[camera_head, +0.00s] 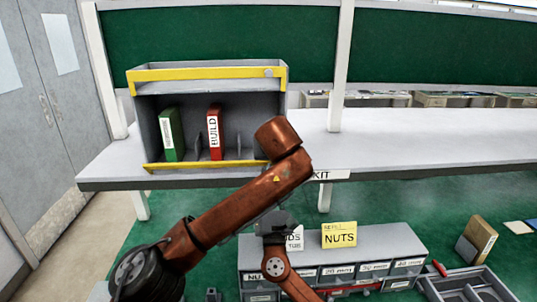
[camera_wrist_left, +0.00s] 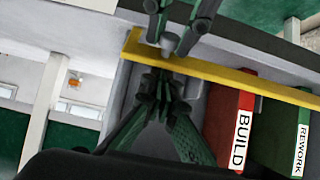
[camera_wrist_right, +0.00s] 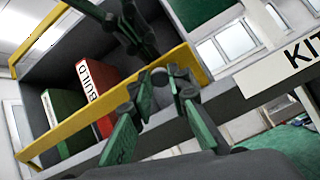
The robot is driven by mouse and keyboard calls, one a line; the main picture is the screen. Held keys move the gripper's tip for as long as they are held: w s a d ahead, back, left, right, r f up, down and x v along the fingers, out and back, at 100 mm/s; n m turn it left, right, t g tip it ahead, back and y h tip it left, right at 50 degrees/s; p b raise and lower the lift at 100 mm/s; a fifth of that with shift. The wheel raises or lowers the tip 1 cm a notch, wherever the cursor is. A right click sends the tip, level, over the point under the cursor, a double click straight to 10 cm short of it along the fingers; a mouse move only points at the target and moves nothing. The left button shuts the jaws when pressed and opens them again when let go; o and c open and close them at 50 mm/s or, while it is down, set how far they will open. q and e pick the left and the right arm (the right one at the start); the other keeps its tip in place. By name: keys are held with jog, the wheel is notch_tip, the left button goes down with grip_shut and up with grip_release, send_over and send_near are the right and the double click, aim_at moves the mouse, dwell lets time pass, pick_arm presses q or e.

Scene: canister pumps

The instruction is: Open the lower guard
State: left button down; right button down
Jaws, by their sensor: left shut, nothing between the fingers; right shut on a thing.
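The lower guard (camera_head: 205,165) is a yellow bar across the bottom front of the grey shelf unit (camera_head: 270,75). It also shows in the left wrist view (camera_wrist_left: 225,75) and the right wrist view (camera_wrist_right: 95,110). A small grey knob (camera_wrist_left: 168,42) is at its right end. My right gripper (camera_wrist_right: 160,82) is shut on this knob. It also shows in the left wrist view (camera_wrist_left: 180,22). My left gripper (camera_wrist_left: 160,80) is shut and empty, inside the unit's opening near the guard's right end. In the head view my left arm hides both grippers and that end.
A red BUILD binder (camera_head: 215,132) and a green binder (camera_head: 171,134) stand inside the unit. A yellow upper bar (camera_head: 200,73) spans its top. The bench right of the unit (camera_head: 390,135) is clear. Labelled drawers (camera_head: 335,275) stand in front, below.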

pick_arm(q)
jog(key=shift+s+d+f, duration=0.1)
jog(key=shift+s+f, duration=0.35)
jog(key=shift+f, duration=0.2)
pick_arm(e)
jog(key=shift+d+r, duration=0.15)
jog(key=c, duration=1.8)
grip_release()
pick_arm(q)
jog(key=shift+r, duration=0.1)
